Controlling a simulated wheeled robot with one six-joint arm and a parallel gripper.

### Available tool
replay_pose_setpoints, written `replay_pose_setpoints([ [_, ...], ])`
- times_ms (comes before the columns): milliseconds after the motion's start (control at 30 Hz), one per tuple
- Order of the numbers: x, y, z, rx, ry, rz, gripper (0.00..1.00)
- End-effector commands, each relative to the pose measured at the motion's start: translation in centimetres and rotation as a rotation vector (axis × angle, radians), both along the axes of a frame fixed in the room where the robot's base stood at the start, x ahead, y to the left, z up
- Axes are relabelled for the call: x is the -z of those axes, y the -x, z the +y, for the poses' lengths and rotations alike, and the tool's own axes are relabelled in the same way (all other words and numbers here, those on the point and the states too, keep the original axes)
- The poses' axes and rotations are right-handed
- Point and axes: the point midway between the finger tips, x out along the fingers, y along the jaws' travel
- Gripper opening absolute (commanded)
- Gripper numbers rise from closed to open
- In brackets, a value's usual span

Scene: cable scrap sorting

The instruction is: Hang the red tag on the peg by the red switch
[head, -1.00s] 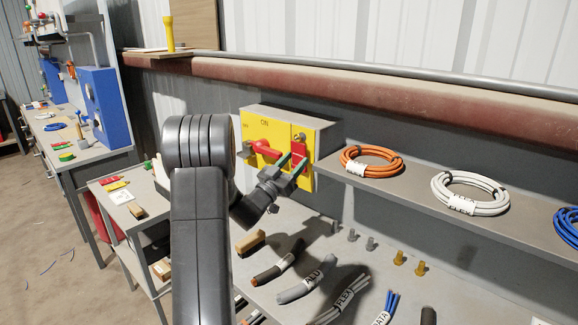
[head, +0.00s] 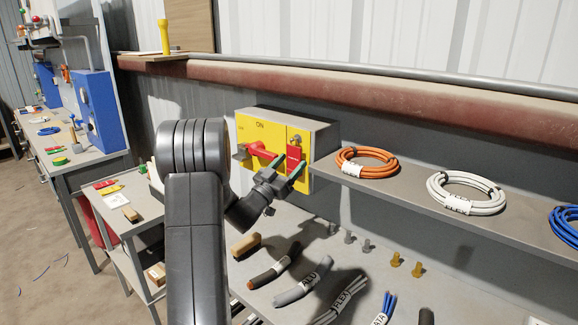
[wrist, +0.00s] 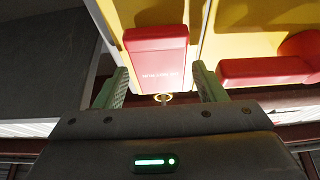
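The red tag (head: 293,154) lies flat against the yellow switch panel, just below a small round peg (head: 297,139). The red switch (head: 262,151) is to its left. The wrist view looks upside down; there the tag (wrist: 157,58) shows its lettered face, with a brass ring (wrist: 162,98) at its peg end. Whether the ring is the peg's tip or an eyelet I cannot tell. My gripper (head: 288,170) is in front of the tag. Its green-padded fingers (wrist: 162,88) are spread wider than the tag, with gaps on both sides, holding nothing.
The switch box sits at the left end of a shelf (head: 405,183) bearing orange, white and blue cable coils. On the bench below are several cable pieces, small pegs and a wooden block (head: 246,245). A yellow-handled tool (head: 164,37) stands on the ledge above.

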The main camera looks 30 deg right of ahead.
Motion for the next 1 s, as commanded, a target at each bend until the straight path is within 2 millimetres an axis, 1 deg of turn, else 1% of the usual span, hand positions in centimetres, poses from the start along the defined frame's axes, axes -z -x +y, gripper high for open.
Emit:
replay_pose_setpoints([
  [333,0.1,0.0,0.1,0.0,0.0,0.0,0.74],
  [467,0.6,0.3,1.0,-0.002,-0.001,0.001,0.74],
  [567,1.5,0.9,2.4,-0.003,0.0,0.003,0.74],
  [800,3.9,2.8,7.1,-0.004,-0.001,0.002,0.74],
  [1000,5.3,4.1,10.2,-0.003,0.0,0.002,0.74],
])
